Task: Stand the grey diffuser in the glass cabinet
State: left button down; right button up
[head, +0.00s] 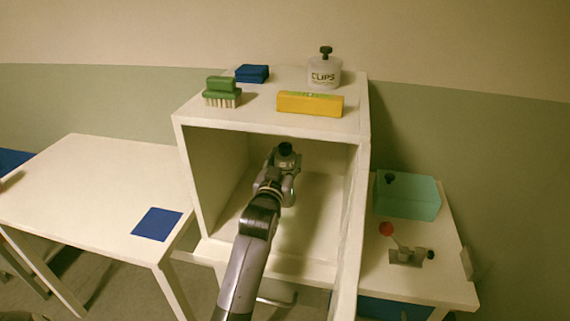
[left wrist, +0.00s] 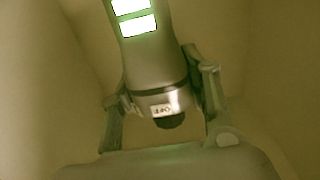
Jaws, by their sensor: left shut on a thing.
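The white cabinet (head: 186,185) stands open in the middle of the head view. A pale door panel (head: 349,245) stands swung out at its right side. My left gripper (head: 284,170) is inside the cabinet and shut on the grey diffuser, whose dark cap (head: 285,148) shows above the fingers. In the left wrist view my left gripper (left wrist: 160,108) has a finger on each side of the grey diffuser (left wrist: 158,65). Its dark cap and a small pale label show there, with bright patches above. In the head view the gripper hides most of its body; contact with the cabinet floor cannot be told.
On the cabinet top are a green brush (head: 221,92), a blue block (head: 252,73), a yellow box (head: 310,103) and a clips jar (head: 325,74). A teal box (head: 410,197) and a red-knobbed thing (head: 387,229) stand on the right table. The left table (head: 90,180) is mostly clear.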

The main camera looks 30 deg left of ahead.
pick_arm(q)
jog(key=shift+f, duration=0.25)
jog(key=shift+f, duration=0.15)
jog(key=c, duration=0.9)
grip_release()
jog(key=shift+r, duration=0.25)
jog(key=v, duration=1.2)
jog(key=shift+f+b, duration=0.1)
jog(key=shift+b, duration=0.25)
